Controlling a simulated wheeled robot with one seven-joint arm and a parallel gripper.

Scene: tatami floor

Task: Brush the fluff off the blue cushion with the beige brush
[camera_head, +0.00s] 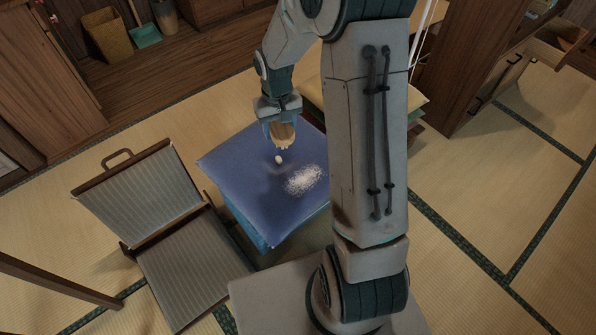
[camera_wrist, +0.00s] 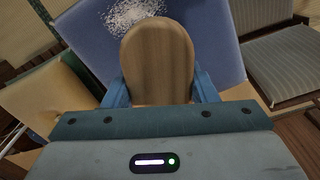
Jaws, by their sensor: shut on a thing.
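The blue cushion (camera_head: 238,172) lies in the middle of the head view, partly hidden by my arm on its right. White fluff (camera_head: 306,180) is spread in a patch on its top, toward the near right side. My gripper (camera_head: 281,121) is above the far part of the cushion, shut on the beige brush (camera_head: 284,135). In the wrist view the brush (camera_wrist: 158,62) shows as a rounded wooden back between the blue fingers. The fluff (camera_wrist: 133,14) lies beyond it on the cushion (camera_wrist: 85,30). I cannot tell whether the brush touches the cushion.
A striped legless chair (camera_head: 190,262) stands left of the cushion. Another cushion, yellowish green (camera_head: 418,97), is partly hidden behind my arm. A bin (camera_head: 107,36) and a teal dustpan (camera_head: 145,36) stand at the back left. Tatami at the right is clear.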

